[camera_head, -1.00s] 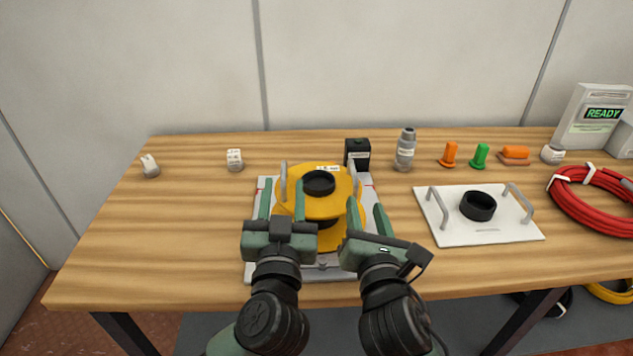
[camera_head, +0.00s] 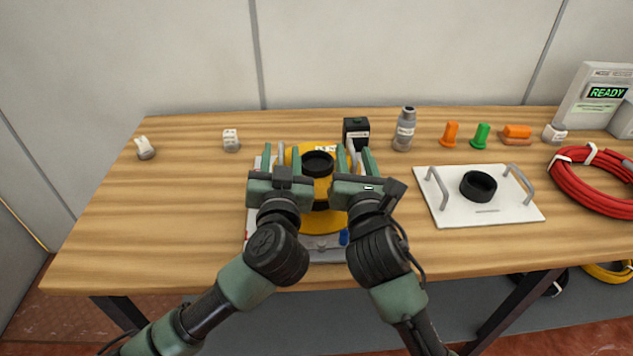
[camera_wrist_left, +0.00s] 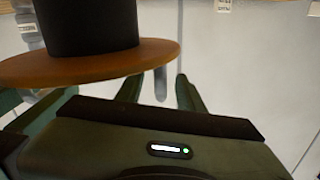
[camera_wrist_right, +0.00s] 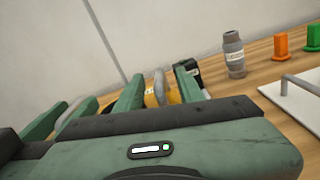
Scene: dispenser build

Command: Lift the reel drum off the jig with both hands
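The yellow reel drum (camera_head: 322,224) with a black hub (camera_head: 317,163) sits on the pale jig (camera_head: 318,255). My left gripper (camera_head: 281,150) is open, with its fingers on both sides of the drum's left grey handle; the left wrist view shows this handle (camera_wrist_left: 160,84) with gaps to both fingers. My right gripper (camera_head: 355,153) is open around the right handle, which also stands between its fingers in the right wrist view (camera_wrist_right: 160,86). My grippers hide much of the drum's sides and the jig.
A white plate with two handles (camera_head: 450,212) lies to the right, near a red cable coil (camera_head: 594,182). The table left of the jig is mostly clear.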

